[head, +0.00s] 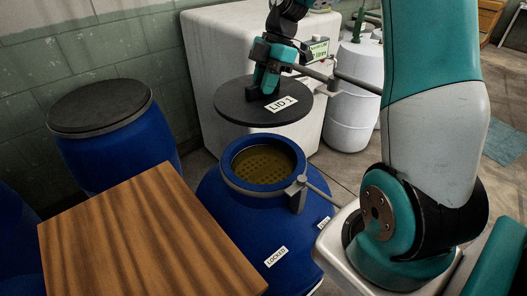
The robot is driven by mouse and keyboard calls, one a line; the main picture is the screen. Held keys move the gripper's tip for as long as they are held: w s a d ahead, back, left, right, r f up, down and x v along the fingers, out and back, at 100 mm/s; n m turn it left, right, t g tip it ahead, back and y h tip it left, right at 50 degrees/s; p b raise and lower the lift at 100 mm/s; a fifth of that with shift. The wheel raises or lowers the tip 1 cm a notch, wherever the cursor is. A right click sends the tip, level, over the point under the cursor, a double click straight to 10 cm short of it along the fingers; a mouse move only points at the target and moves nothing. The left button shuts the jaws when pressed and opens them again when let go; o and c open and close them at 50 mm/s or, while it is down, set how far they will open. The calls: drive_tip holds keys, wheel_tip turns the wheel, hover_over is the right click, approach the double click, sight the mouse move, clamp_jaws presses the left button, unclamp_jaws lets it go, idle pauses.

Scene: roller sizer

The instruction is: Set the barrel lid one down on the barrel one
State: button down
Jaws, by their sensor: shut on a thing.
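Barrel lid one (240,106) is a dark round disc with a "LID 1" label. My gripper (268,84) is shut on its top and holds it roughly level in the air. The lid appears above and behind the mouth of an open blue barrel (230,203), apart from its rim. I take this barrel as barrel one. Its round mouth shows a yellowish, dotted inside. A grey clamp with a lever sits at the right of the rim, and a "LOCKED" label is on its front. The lid's underside and my gripper's fingertips are hidden.
Another blue barrel (115,146) with a dark lid stands at the back left. A wooden top (145,240) fills the front left, close to the open barrel. A large white box (222,42) stands behind the lid, with a white drum (350,105) to its right.

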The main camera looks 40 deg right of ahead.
wheel_tip(320, 180, down, 18)
drive_tip(key=p, duration=0.2)
drive_tip(key=shift+p, duration=0.4)
drive_tip(key=shift+f, duration=0.2)
drive_tip(key=shift+f+b, duration=0.65)
drive_tip(key=c, duration=1)
unclamp_jaws()
drive_tip(key=shift+c, duration=0.2)
drive_tip(key=shift+r, duration=0.15)
